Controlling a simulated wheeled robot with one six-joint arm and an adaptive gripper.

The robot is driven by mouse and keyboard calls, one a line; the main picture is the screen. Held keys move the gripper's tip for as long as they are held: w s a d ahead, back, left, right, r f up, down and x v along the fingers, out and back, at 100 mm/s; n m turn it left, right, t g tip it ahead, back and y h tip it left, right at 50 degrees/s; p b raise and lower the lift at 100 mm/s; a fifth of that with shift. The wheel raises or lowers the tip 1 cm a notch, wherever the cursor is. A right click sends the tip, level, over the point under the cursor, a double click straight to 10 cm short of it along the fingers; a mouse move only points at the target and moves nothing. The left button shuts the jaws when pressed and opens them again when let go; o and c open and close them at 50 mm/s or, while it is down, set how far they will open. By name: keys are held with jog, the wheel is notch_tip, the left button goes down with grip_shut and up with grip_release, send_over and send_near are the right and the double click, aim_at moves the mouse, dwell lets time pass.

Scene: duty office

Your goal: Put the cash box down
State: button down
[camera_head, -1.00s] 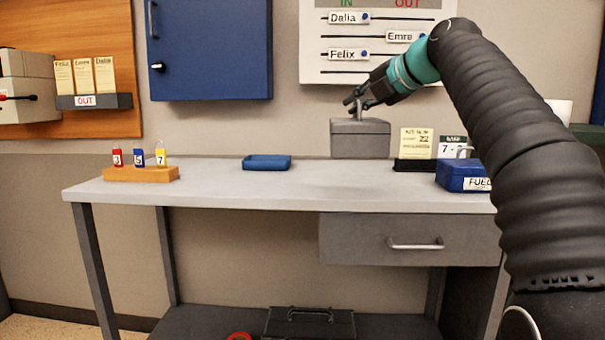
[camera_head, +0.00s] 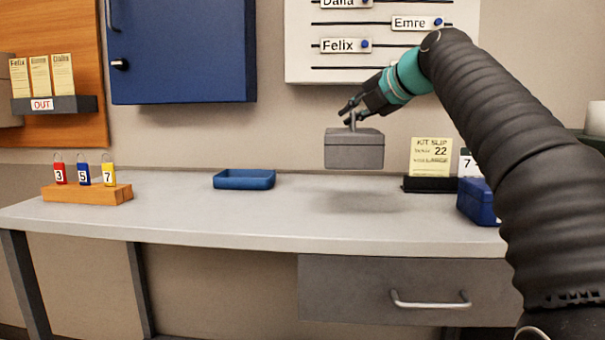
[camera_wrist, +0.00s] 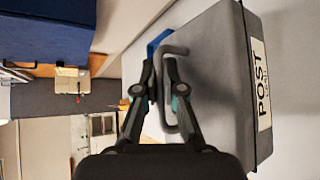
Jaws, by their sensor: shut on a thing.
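The cash box (camera_head: 354,150) is a grey lidded box with a handle on top. It hangs in the air above the desk (camera_head: 300,215), with a shadow on the desktop below it. My gripper (camera_head: 350,113) is above the box and shut on its handle. In the wrist view the fingers (camera_wrist: 160,78) close around the handle (camera_wrist: 178,90), and the box (camera_wrist: 215,80) carries a white label reading POST. The box looks about level.
A blue tray (camera_head: 244,180) and a wooden block with numbered tags (camera_head: 87,193) stand on the left. A kit slip holder (camera_head: 430,185) and a blue box (camera_head: 478,202) stand on the right. The desktop's front middle is clear. A blue cabinet (camera_head: 182,50) hangs on the wall.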

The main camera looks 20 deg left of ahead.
aim_at(333, 148)
jog(key=s+a+f+b, duration=0.3)
jog(key=s+a+f, duration=0.1)
jog(key=a+f, duration=0.3)
jog(key=shift+s+f, duration=0.25)
jog(key=shift+f, duration=0.7)
jog(key=shift+f, duration=0.1)
jog(key=c, duration=1.3)
grip_release()
jog(key=shift+f, duration=0.1)
jog(key=b+v, duration=0.1)
jog(key=v, duration=1.1)
